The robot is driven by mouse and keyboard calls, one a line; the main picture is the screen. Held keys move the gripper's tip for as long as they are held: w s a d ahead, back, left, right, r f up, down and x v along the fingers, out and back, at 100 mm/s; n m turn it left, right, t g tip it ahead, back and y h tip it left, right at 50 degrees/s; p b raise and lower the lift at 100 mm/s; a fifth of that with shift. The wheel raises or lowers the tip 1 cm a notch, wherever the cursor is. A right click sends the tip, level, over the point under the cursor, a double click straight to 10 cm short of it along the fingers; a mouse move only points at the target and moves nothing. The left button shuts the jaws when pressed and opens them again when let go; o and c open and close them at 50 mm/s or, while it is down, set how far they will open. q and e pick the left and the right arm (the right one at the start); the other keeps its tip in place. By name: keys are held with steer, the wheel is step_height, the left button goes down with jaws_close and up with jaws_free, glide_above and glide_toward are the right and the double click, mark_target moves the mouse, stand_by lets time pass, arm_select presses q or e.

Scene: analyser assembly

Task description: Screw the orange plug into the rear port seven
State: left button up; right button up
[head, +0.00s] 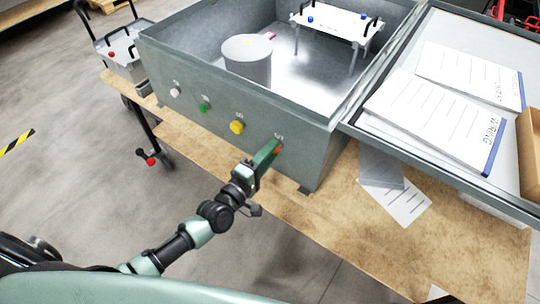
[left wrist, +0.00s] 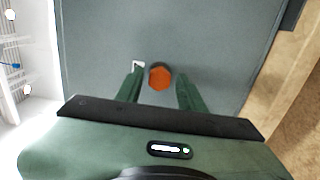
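The orange plug (head: 278,150) is at the rightmost labelled port on the near wall of the grey metal housing (head: 190,75), mostly hidden by my left gripper (head: 270,152). In the left wrist view the plug (left wrist: 160,78) shows as an orange hexagonal head with a dark ring behind it, against the grey wall. My left gripper's two green fingers (left wrist: 160,76) stand on either side of it, open, with a gap on both sides. Whether the plug is fully seated cannot be told. My right gripper is not in view.
A white plug (head: 175,92), a green plug (head: 204,107) and a yellow plug (head: 237,126) sit in the same wall, left of the orange one. The housing stands on a wooden table (head: 440,235). An open lid with papers (head: 440,118) lies at the right.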

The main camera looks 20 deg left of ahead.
arm_select(q)
steer(key=shift+c, duration=0.2)
jaws_close()
steer(key=m+p, duration=0.4)
steer(key=m, duration=1.5)
steer(key=shift+r, duration=0.1)
